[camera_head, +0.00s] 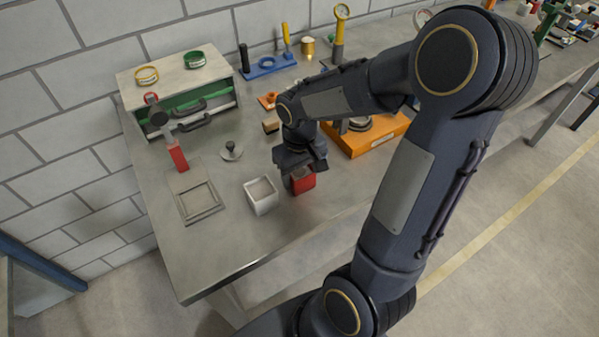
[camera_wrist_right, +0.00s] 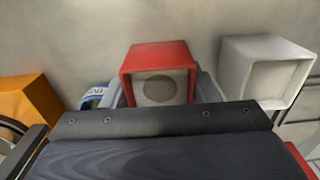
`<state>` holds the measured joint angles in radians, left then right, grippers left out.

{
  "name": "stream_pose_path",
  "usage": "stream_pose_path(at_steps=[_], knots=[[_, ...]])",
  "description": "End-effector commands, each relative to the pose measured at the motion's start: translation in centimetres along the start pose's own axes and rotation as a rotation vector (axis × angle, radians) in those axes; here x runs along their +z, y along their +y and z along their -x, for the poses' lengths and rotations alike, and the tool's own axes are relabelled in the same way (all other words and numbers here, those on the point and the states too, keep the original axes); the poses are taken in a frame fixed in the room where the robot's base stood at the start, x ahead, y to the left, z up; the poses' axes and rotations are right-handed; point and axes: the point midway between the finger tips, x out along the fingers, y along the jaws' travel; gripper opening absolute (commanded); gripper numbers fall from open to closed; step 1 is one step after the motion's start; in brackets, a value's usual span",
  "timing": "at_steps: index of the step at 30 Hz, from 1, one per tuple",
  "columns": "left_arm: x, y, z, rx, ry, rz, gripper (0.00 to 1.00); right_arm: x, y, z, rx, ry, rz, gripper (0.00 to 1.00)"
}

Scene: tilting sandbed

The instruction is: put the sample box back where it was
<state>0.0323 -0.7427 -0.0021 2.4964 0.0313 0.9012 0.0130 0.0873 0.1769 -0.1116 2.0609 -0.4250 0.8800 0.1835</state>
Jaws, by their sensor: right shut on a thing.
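A red open-topped box (camera_head: 303,184) is at the workbench's front part, under my right gripper (camera_head: 301,168). My right gripper is shut on the red box, and its fingers and palm hide part of it. In the right wrist view the red box (camera_wrist_right: 160,56) shows its open side, with a pale inside and a dark round patch. A white open-topped box (camera_head: 262,204) stands just left of the red one; it also shows in the right wrist view (camera_wrist_right: 238,70). I cannot tell whether the red box touches the bench. My left gripper is not in view.
A flat square frame (camera_head: 182,208) lies left of the white box. An orange block (camera_head: 368,141) stands right of my gripper. The bench's front left is clear.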

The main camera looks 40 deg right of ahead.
Motion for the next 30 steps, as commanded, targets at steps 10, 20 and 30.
stream_pose_path(at_steps=[10,20,30], knots=[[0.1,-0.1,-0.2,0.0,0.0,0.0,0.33,0.0,0.0,-0.3,0.0,0.0,0.0,0.76],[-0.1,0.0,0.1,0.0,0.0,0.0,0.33,-0.1,0.0,0.5,0.0,0.002,0.0,0.76],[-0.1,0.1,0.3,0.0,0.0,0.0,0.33,-0.1,0.0,7.2,0.0,0.007,0.0,0.76]])
